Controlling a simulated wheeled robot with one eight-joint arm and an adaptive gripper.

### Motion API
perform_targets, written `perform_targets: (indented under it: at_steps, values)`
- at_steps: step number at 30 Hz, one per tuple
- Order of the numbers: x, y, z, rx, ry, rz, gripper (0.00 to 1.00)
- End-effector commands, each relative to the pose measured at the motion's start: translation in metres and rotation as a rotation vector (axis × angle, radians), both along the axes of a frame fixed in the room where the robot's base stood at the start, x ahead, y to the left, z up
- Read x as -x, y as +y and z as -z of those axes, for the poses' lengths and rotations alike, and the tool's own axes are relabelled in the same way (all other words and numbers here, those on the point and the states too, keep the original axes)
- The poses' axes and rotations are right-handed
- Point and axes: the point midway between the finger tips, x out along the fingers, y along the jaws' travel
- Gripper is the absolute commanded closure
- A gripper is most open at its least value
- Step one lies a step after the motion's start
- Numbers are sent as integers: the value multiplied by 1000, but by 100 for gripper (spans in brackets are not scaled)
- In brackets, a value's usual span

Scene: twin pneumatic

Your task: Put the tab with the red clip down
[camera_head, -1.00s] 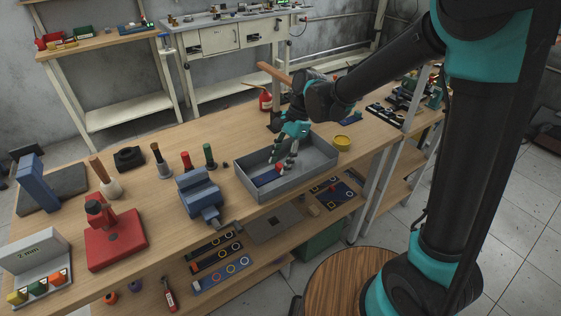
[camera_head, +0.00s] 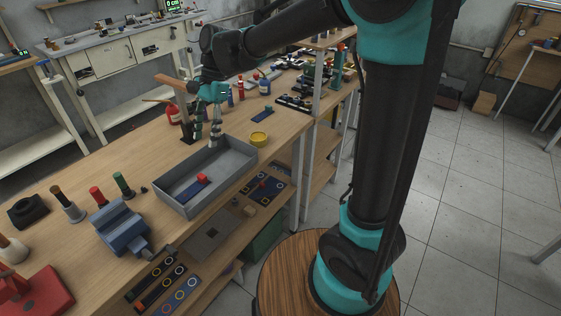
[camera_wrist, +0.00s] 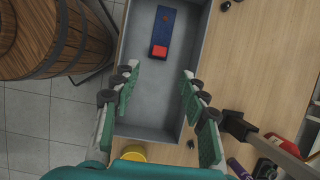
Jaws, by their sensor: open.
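The tab (camera_head: 188,191) is a flat blue strip with a red clip (camera_head: 202,179) at one end. It lies on the floor of the grey tray (camera_head: 229,180), at its nearer left part. The wrist view shows the blue tab (camera_wrist: 166,22) and red clip (camera_wrist: 159,51) inside the tray (camera_wrist: 145,112), apart from the fingers. My gripper (camera_head: 207,135) is above the tray's far side, open and empty. In the wrist view my gripper (camera_wrist: 158,82) has its green-padded fingers spread wide, with bare tray floor between them.
A yellow round container (camera_head: 259,139) stands right of the tray. A blue vise (camera_head: 121,229) stands left of it. A post with a wooden arm (camera_head: 183,115) and a red can (camera_head: 173,114) are behind my gripper. The lower shelf holds panels with rings (camera_head: 265,186).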

Motion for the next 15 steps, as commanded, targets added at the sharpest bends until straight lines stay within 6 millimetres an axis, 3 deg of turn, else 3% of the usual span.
perform_targets:
  at_steps: [2, 5, 10, 15]
  values:
    - [-2, -11, 4, -7, -21, -6, 56]
    - [-8, -47, 18, -26, -102, -41, 56]
    - [-6, -155, 62, -23, -353, -188, 56]
    - [23, -258, 108, 81, -581, -394, 56]
